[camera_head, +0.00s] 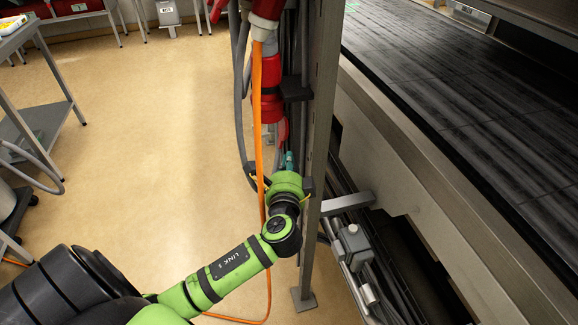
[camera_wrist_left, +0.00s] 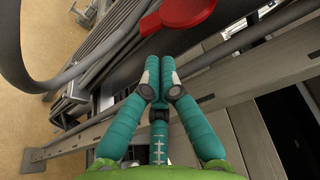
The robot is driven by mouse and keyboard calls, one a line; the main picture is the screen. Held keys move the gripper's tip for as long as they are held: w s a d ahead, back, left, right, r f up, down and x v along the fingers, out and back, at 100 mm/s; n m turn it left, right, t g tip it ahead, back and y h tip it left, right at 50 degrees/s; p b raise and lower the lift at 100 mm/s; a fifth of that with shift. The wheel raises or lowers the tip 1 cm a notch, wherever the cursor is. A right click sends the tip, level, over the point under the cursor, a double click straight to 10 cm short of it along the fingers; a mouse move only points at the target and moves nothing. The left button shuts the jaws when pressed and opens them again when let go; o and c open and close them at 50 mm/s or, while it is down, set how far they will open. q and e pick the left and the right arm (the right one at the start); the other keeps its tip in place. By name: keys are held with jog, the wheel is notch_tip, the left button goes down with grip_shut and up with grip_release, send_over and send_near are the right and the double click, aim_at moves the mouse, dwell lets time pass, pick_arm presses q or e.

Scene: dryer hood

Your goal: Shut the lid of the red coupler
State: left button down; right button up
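The red coupler (camera_head: 266,108) hangs on the metal post in the head view. A rounded red part, which looks like its lid (camera_head: 282,130), shows at its lower end. In the left wrist view the round red lid (camera_wrist_left: 180,14) is at the top, just beyond my fingertips. It appears to hang open, though its hinge is out of that view. My left gripper (camera_wrist_left: 160,72) has its teal fingers together with nothing seen between them. In the head view the left gripper (camera_head: 289,160) is small, just below the lid. I cannot tell whether it touches the lid. My right gripper is not in view.
The metal post (camera_head: 322,130) stands right beside my left arm. A dark conveyor belt (camera_head: 450,90) is at right. Open floor (camera_head: 150,130) lies at left, with a grey cart (camera_head: 40,125).

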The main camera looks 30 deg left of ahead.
aim_at(282, 133)
pick_arm(q)
jog(key=shift+x, duration=2.6)
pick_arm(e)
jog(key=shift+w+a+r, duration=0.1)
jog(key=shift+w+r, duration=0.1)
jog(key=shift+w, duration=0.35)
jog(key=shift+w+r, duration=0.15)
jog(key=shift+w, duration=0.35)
pick_arm(q)
jog(key=shift+p, duration=0.3)
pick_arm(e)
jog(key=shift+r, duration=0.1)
